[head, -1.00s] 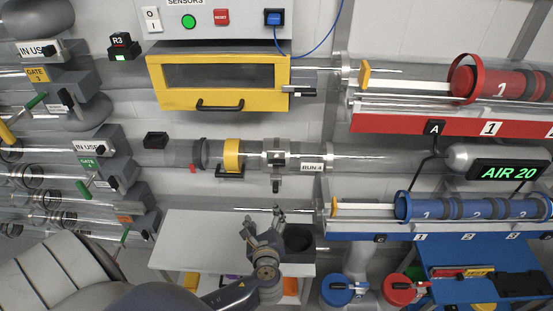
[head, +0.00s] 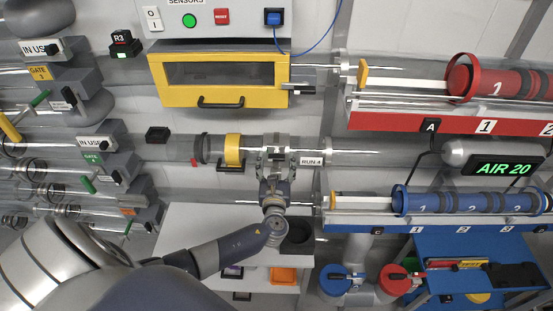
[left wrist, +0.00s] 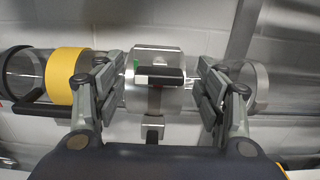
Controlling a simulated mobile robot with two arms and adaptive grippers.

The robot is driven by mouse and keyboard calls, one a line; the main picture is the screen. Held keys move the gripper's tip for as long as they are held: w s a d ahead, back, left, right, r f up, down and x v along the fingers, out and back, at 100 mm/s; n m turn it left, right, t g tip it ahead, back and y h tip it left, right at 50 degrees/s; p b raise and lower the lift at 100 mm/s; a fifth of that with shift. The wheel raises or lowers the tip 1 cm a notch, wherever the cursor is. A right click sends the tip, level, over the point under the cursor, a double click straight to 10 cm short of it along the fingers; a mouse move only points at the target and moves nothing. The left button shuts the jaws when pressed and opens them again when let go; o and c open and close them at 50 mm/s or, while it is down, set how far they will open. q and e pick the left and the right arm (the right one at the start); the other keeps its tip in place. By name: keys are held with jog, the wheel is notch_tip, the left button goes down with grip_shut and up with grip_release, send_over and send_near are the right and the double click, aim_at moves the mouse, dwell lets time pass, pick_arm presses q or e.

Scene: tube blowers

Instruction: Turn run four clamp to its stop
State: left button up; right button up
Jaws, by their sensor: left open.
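The run four tube (head: 350,158) crosses the middle of the head view, with the RUN 4 label (head: 311,161) on it. The clamp (left wrist: 153,75) is a metal collar with a black-topped handle, in the middle of the left wrist view. In the head view the clamp (head: 276,142) is partly hidden by my gripper. My left gripper (head: 275,168) is open in front of the clamp. In the left wrist view the open fingers (left wrist: 160,90) stand on either side of the collar, and I cannot tell whether they touch it. My right gripper is not in view.
A yellow band (head: 232,149) with a black handle sits on the tube left of the clamp. A yellow-framed box (head: 218,101) hangs above. A white table (head: 180,240) is below. The blue rail (head: 420,228) with blue carriers is at lower right.

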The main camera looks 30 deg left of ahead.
pick_arm(q)
jog(key=shift+w+a, duration=0.25)
jog(key=shift+w, duration=0.15)
jog(key=c, duration=1.1)
jog(key=shift+o, duration=0.2)
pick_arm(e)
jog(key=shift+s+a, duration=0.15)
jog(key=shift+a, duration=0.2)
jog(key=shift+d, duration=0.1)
